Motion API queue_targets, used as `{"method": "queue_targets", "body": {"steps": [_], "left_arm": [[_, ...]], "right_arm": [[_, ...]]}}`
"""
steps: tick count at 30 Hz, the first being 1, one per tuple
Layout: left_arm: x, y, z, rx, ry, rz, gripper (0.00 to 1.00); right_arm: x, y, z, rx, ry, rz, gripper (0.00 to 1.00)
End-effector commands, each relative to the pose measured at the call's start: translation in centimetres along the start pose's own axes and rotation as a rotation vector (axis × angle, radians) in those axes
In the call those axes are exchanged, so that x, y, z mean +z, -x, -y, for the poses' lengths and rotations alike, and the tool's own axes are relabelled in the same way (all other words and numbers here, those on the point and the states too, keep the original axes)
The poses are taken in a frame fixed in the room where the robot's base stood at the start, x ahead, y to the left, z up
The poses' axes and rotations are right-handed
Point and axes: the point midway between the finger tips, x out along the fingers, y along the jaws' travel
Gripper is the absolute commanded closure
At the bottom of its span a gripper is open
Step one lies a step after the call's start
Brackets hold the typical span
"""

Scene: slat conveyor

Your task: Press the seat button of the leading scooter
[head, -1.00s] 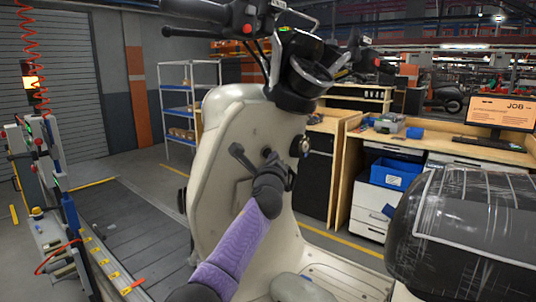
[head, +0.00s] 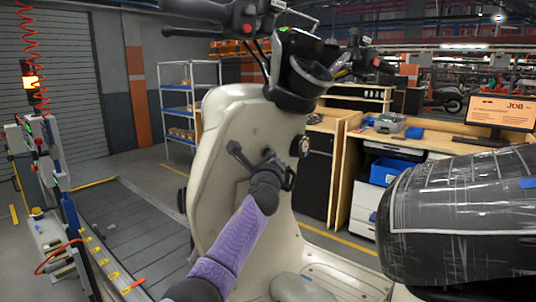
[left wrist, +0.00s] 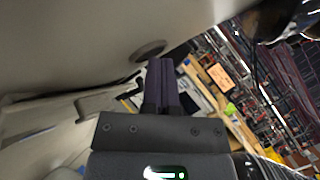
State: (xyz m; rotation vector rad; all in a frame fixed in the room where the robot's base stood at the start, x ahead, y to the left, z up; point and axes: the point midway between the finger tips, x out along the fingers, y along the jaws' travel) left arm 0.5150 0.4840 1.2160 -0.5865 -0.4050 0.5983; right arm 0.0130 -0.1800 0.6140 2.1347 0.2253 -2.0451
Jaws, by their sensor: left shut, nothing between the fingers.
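The cream scooter (head: 225,130) stands in front of me, its leg shield and handlebars facing me. A round dark knob with a ring (head: 300,146) is on its inner panel; I cannot tell whether this is the seat button. The seat (head: 455,225), wrapped in clear plastic, is at the right. My left gripper (head: 268,156) is close to the inner panel, left of the knob. In the left wrist view its fingers (left wrist: 162,72) are together and empty, beside a round dark fitting (left wrist: 148,50). Contact cannot be told. My right gripper is out of view.
The slat conveyor (head: 135,235) runs along the left, with a post and fixture (head: 55,200) beside it. A wooden workbench (head: 440,138) with a monitor (head: 498,113) and blue bin (head: 387,170) stands behind the seat. A shelf rack (head: 190,103) stands behind left.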

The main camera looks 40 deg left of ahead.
Motion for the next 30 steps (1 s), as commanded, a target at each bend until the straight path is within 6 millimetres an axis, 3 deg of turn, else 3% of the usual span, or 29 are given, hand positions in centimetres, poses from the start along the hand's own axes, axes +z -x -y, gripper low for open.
{"method": "queue_targets", "body": {"steps": [25, 30], "left_arm": [[-1.0, 1.4, 1.0, 0.000, 0.000, 0.000, 1.00], [-1.7, 2.4, 1.9, -0.001, -0.001, -0.001, 1.00]], "right_arm": [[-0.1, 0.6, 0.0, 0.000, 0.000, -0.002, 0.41], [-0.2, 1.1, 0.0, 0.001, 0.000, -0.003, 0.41]]}}
